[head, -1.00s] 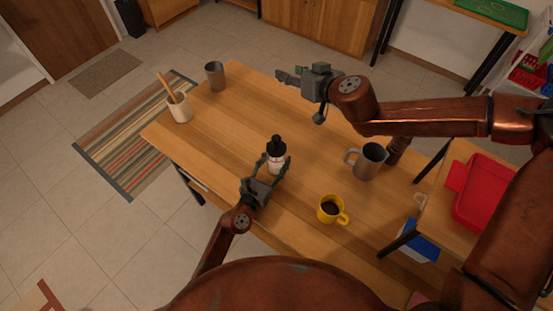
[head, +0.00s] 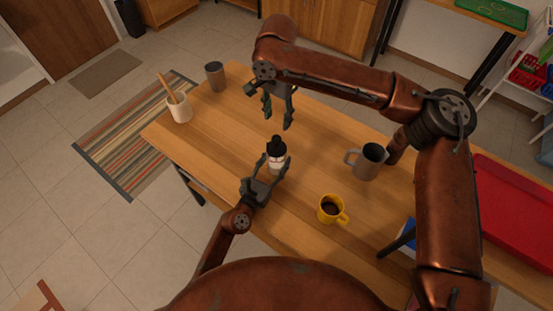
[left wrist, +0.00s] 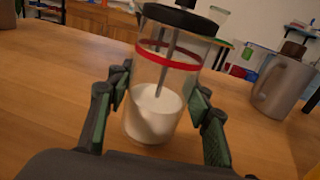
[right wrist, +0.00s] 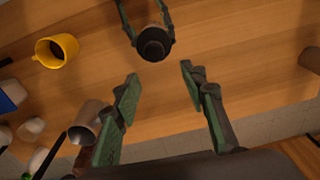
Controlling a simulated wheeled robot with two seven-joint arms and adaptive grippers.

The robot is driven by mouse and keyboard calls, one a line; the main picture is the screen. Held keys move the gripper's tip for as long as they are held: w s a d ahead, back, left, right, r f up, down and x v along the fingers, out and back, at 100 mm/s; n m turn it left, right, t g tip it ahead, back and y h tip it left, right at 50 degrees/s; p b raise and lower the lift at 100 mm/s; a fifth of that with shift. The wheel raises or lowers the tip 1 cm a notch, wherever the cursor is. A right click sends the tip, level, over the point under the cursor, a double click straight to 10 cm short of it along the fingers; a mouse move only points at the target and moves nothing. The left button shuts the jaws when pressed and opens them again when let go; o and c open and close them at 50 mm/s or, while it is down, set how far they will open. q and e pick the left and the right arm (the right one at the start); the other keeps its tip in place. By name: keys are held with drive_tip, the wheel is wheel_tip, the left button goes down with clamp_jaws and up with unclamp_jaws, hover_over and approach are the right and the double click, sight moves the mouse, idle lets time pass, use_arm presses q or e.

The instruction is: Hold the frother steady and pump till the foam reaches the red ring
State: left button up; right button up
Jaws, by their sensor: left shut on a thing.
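The frother (head: 276,160) is a clear glass with a black top and a red ring, upright on the wooden table. In the left wrist view the frother (left wrist: 165,72) holds white liquid to about half its height, below the red ring (left wrist: 168,60). A thin rod runs down inside it. My left gripper (head: 270,172) is shut on the frother, one finger on each side. My right gripper (head: 278,120) is open and empty, pointing down above and a little behind the frother. The frother's black top (right wrist: 153,44) lies just beyond its fingertips in the right wrist view.
A yellow mug (head: 331,209) with dark liquid and a grey pitcher (head: 367,162) stand to the right on the table (head: 230,137). A cream pot (head: 179,108) with a wooden stick and a grey cup (head: 215,76) stand at the far left. A red tray (head: 510,205) is at right.

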sight(276, 138)
drive_tip(key=shift+s+a+f+g, duration=0.15)
drive_tip(key=shift+s+f+g, duration=0.15)
drive_tip(key=shift+s, duration=0.3)
drive_tip(key=shift+f, duration=4.75)
drive_tip(key=shift+c, duration=0.4)
drive_tip(key=c, duration=0.9)
